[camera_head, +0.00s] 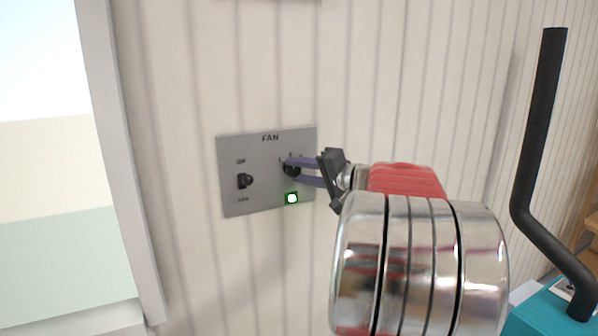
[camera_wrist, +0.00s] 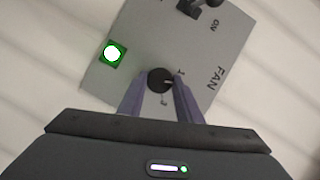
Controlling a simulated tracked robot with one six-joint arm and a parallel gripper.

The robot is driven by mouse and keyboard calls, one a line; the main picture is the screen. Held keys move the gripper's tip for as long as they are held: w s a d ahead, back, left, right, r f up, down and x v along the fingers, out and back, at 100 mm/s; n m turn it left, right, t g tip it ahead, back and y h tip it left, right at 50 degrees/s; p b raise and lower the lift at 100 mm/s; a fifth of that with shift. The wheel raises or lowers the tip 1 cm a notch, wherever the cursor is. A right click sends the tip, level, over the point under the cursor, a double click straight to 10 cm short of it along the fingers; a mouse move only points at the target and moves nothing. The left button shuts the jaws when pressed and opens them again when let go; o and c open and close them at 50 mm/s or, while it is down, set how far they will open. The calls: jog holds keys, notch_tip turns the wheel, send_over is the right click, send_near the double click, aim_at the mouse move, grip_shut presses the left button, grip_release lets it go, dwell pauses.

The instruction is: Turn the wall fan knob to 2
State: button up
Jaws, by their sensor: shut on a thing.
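The grey fan panel (camera_head: 232,200) is on the white ribbed wall, marked FAN at its top. The black round knob (camera_head: 291,171) is on its right half. My gripper (camera_head: 290,170) is at the panel, its purple fingers shut on the knob. In the wrist view the knob (camera_wrist: 160,81) sits between my two fingertips (camera_wrist: 158,90), with a light pointer line on it. A "1" shows close to that line and a "3" lies on the finger side. I cannot make out a 2; the fingers hide part of the scale.
A black toggle switch (camera_head: 245,181) is on the panel's left half. A lit green lamp (camera_head: 292,198) sits just below the knob. A window frame (camera_head: 118,160) stands at the left. A black bent bar (camera_head: 540,150) rises from a teal object (camera_head: 540,318) at the right.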

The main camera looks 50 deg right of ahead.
jog(key=shift+d+f+m+t, duration=0.1)
jog(key=shift+m+t, duration=0.15)
jog(key=shift+m, duration=0.4)
jog(key=shift+f+m+t, duration=0.15)
jog(key=shift+m+t, duration=0.15)
jog(key=shift+m, duration=0.3)
jog(key=shift+d+f+m+t, duration=0.1)
jog(key=shift+m+t, duration=0.15)
jog(key=shift+m, duration=0.4)
jog(key=shift+s, duration=0.1)
jog(key=o, duration=1)
jog(key=shift+o, duration=0.2)
jog(key=shift+a+r, duration=0.1)
jog(key=shift+s, duration=0.1)
jog(key=shift+s, duration=0.3)
jog(key=s, duration=1.3)
jog(key=shift+d, duration=0.3)
jog(key=shift+w+a, duration=0.1)
